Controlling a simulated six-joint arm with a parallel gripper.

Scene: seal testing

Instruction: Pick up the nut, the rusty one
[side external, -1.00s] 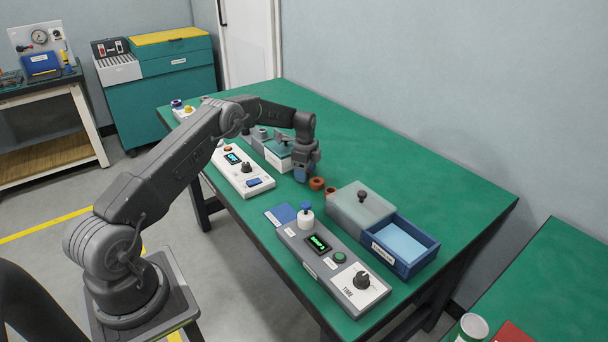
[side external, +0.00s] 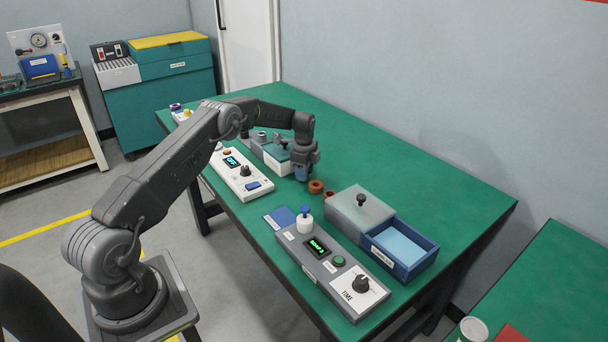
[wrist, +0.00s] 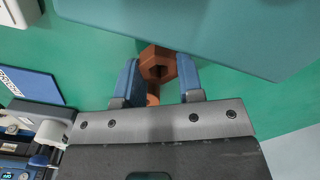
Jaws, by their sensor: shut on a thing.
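My gripper (wrist: 158,79) points down over the green table, with its two blue fingers on either side of a rusty brown hex nut (wrist: 158,65) in the wrist view. It is shut on this nut, whose dark hole faces the camera. I cannot tell whether the nut is clear of the table. A brown ring-like piece (side external: 316,187) lies just right of the gripper. In the wrist view a smaller brown piece (wrist: 153,99) shows between the fingers, partly hidden.
A teal-topped box (side external: 277,155) stands close left of the gripper. A white control box (side external: 238,178) is nearer the front. A grey lidded box (side external: 350,215), a blue tray (side external: 402,268) and a timer unit (side external: 308,258) stand to the right. The table's far side is clear.

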